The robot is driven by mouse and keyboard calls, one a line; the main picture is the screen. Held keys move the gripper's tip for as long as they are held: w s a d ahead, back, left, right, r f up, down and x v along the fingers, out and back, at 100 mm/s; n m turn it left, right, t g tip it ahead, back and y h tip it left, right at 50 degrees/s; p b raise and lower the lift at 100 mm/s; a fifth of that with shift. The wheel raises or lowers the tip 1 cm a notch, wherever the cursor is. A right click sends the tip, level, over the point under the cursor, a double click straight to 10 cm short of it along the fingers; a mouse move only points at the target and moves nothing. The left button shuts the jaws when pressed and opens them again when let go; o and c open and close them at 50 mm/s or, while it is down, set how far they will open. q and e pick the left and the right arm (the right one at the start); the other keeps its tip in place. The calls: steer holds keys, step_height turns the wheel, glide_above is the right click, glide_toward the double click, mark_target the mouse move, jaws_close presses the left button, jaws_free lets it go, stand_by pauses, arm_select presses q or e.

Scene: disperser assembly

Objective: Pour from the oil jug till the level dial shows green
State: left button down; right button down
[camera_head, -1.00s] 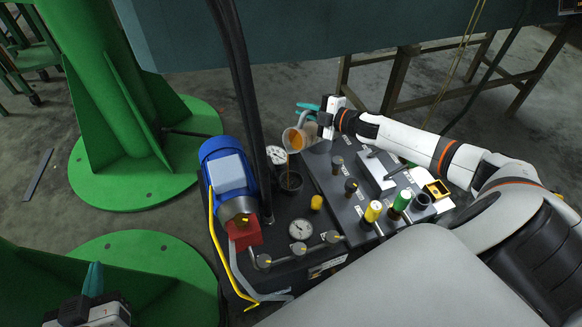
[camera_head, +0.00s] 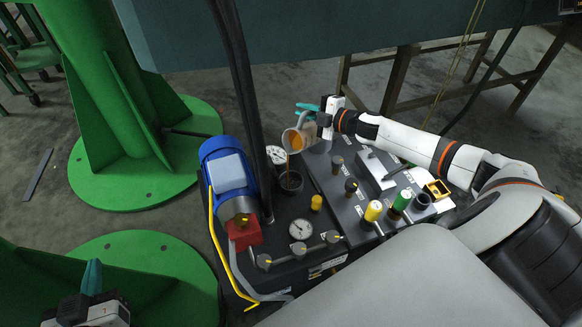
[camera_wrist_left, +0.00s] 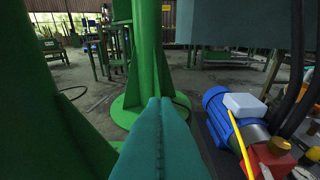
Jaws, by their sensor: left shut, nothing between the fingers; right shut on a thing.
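The oil jug (camera_head: 299,137) is a clear jug with brown oil in it, tilted to the left. My right gripper (camera_head: 318,122) is shut on it. A thin brown stream runs from its lip into a dark round filler opening (camera_head: 291,181) on the machine. A white round dial (camera_head: 276,156) stands behind the opening, partly hidden by the jug and a black pole; a second dial (camera_head: 301,229) sits nearer. I cannot read a green indication on either. My left gripper (camera_head: 92,276) is shut and empty at the lower left; its teal fingers (camera_wrist_left: 160,135) touch in the left wrist view.
The machine carries a blue motor (camera_head: 228,172), a red block (camera_head: 244,236), a yellow cap (camera_head: 316,203) and several knobs. A black pole (camera_head: 242,100) rises beside the filler opening. Green pillars (camera_head: 105,80) with round bases stand at the left.

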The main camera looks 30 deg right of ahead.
arm_select(q)
steer(key=shift+w+d+r+t, duration=0.15)
steer(key=shift+r+t, duration=0.25)
steer(key=shift+r, duration=0.15)
steer(key=shift+w+d+r+t, duration=0.15)
steer(key=shift+r+t, duration=0.25)
steer(key=shift+r, duration=0.1)
arm_select(e)
steer(key=shift+s+a+n, duration=0.1)
steer(key=shift+a+n, duration=0.2)
steer(key=shift+n, duration=0.1)
stand_by(1.3)
arm_select(q)
steer(key=shift+f, duration=0.15)
steer(key=shift+s+a+f+g, duration=0.1)
steer(key=shift+a+f+g, duration=0.05)
steer(key=shift+f+g, duration=0.2)
steer(key=shift+s+a+f+g, duration=0.15)
steer(key=shift+s+f+g, duration=0.1)
steer(key=shift+f+g, duration=0.3)
steer(key=shift+s+a+f+g, duration=0.2)
steer(key=shift+f+g, duration=0.2)
steer(key=shift+f, duration=0.15)
arm_select(e)
steer(key=shift+a+r+n, duration=0.2)
steer(key=shift+r+n, duration=0.05)
steer(key=shift+n, duration=0.05)
arm_select(q)
steer(key=shift+s+f, duration=0.15)
steer(key=shift+f, duration=0.1)
